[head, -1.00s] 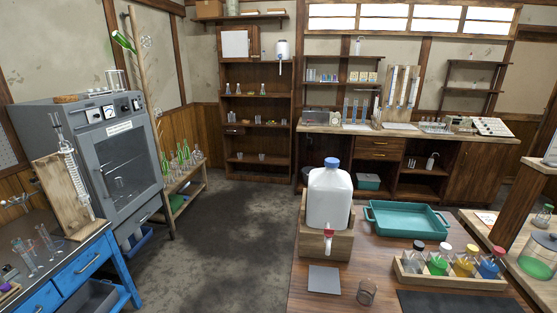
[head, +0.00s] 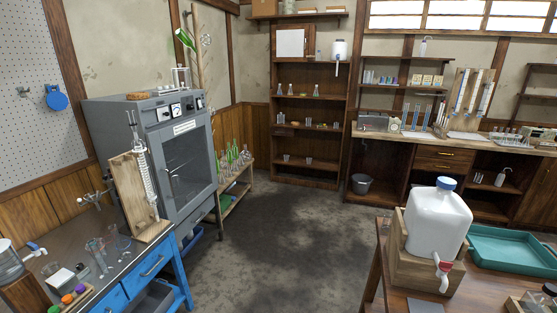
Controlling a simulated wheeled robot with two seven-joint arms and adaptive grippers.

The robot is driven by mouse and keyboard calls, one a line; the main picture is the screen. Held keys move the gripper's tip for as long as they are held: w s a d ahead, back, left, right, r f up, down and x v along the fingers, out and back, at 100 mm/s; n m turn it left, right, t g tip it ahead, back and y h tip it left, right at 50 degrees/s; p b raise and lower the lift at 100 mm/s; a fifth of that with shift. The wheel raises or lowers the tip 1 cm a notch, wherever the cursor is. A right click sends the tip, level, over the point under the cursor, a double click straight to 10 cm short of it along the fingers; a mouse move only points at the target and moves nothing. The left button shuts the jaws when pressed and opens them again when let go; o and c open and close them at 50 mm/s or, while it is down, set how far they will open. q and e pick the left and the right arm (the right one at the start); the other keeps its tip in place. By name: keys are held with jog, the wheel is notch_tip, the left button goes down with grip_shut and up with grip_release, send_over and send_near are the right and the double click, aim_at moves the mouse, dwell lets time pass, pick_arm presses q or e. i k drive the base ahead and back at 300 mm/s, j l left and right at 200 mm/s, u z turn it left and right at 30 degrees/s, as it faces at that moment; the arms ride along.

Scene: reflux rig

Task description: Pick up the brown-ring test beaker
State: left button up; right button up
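I cannot pick out a brown-ring test beaker with certainty. Clear glassware (head: 98,256) stands on the blue bench (head: 152,266) at the lower left, too small to tell if any piece has a brown ring. Small glass vessels also stand on the dark wooden shelf unit (head: 310,135) at the back, and their contents cannot be made out. Neither of my grippers is in view.
A grey oven (head: 130,130) stands behind the blue bench. A white jug (head: 437,222) on a wooden stand (head: 405,263) and a teal tray (head: 512,268) are on the right table. The grey floor (head: 280,250) between is clear.

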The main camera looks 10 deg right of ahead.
aim_at(478, 179)
jog(key=i+j, duration=0.25)
jog(key=i, duration=0.15)
jog(key=i+j, duration=0.25)
jog(key=i, duration=0.15)
jog(key=i+z, duration=0.75)
jog(key=i+j+z, duration=0.1)
jog(key=i+z, duration=0.15)
jog(key=i, duration=0.6)
jog(key=i+j+z, duration=0.1)
jog(key=i, duration=1.5)
jog(key=i+z, duration=1.35)
jog(key=z, duration=0.2)
jog(key=i+z, duration=0.65)
jog(key=z, duration=0.2)
